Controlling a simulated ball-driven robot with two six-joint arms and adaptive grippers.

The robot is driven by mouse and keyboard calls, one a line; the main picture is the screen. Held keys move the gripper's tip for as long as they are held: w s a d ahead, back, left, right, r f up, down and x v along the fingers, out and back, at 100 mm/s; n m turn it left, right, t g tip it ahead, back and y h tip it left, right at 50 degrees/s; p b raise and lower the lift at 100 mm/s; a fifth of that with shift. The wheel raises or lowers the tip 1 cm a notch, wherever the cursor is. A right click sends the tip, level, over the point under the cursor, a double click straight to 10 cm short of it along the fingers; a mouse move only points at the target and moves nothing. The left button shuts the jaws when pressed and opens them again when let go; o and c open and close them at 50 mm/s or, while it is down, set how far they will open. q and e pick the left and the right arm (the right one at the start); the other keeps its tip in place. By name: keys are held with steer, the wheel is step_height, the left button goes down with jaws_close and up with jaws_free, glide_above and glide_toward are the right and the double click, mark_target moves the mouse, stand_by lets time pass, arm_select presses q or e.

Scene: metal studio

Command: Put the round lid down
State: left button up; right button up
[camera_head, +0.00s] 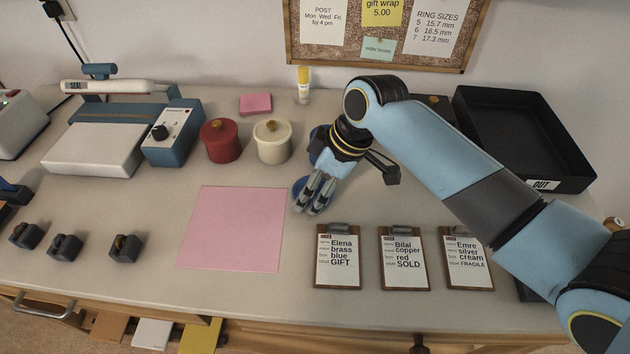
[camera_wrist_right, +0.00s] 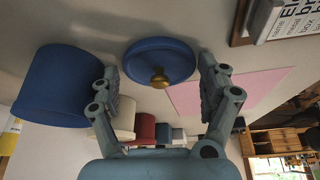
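The round blue lid (camera_wrist_right: 160,58) with a brass knob lies on the table, knob side towards the right wrist camera. In the head view its blue edge (camera_head: 299,188) shows beside my right gripper (camera_head: 317,194), which hides the rest. In the right wrist view the fingers of my right gripper (camera_wrist_right: 158,72) are spread, one on each side of the lid, with gaps between. A blue round box (camera_wrist_right: 58,88) stands beside the lid; in the head view it is mostly hidden behind my arm (camera_head: 317,140). My left gripper is not in view.
A pink mat (camera_head: 235,229) lies left of the gripper. A red pot (camera_head: 221,142) and a cream pot (camera_head: 272,143) stand behind it. Several clipboards, such as this one (camera_head: 337,257), lie in front right. A black tray (camera_head: 540,175) is at back right.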

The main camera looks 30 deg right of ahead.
steer(key=shift+s+f, duration=0.1)
steer(key=shift+s, duration=0.05)
steer(key=p+v, duration=0.1)
steer(key=v, duration=1.2)
steer(key=shift+w+r+p, duration=0.25)
steer(key=shift+w+p, duration=0.05)
steer(key=shift+p, duration=0.05)
